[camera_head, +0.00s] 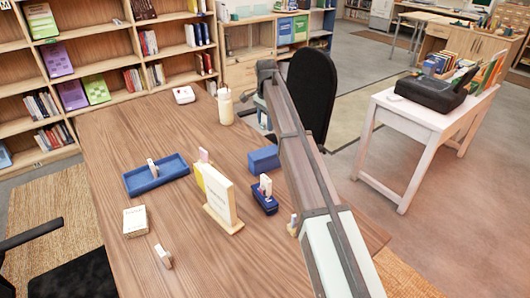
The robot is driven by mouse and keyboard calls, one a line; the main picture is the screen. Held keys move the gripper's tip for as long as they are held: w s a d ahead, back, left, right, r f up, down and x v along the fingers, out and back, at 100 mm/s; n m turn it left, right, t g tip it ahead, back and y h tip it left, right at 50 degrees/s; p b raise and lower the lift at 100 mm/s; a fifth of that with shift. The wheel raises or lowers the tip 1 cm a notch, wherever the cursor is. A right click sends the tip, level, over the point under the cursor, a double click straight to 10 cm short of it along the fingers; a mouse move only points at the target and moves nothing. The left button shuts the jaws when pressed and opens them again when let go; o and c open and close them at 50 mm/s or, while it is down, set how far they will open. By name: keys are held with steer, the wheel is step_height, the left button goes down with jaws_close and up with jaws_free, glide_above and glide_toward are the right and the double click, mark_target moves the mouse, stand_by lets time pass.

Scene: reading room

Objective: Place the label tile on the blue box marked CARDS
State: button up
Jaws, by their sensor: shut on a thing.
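A dark blue open box (264,203) stands on the table with small upright pieces in or against it. A plain blue box (264,158) stands just behind it, beside my arm. A shallow blue tray (157,176) lies further left with a small pale block (152,168) in it. No marking reading CARDS is legible on any of them, and I cannot tell which piece is the label tile. My arm reaches from the lower right up across the table's right side. My gripper's jaws cannot be made out, so what they hold is hidden.
On the wooden table (110,142) stand a cream upright sign (222,200), a white card box (135,221), a small pale block (163,256), and a pen cup (225,107). A black chair (312,88) is behind my arm. The table's near left is mostly clear.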

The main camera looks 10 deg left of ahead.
steer(key=shift+f, duration=5)
steer(key=shift+f, duration=0.1)
steer(key=o, duration=1.1)
steer(key=shift+c, duration=0.2)
step_height(320, 180, up, 12)
steer(key=shift+r, duration=0.1)
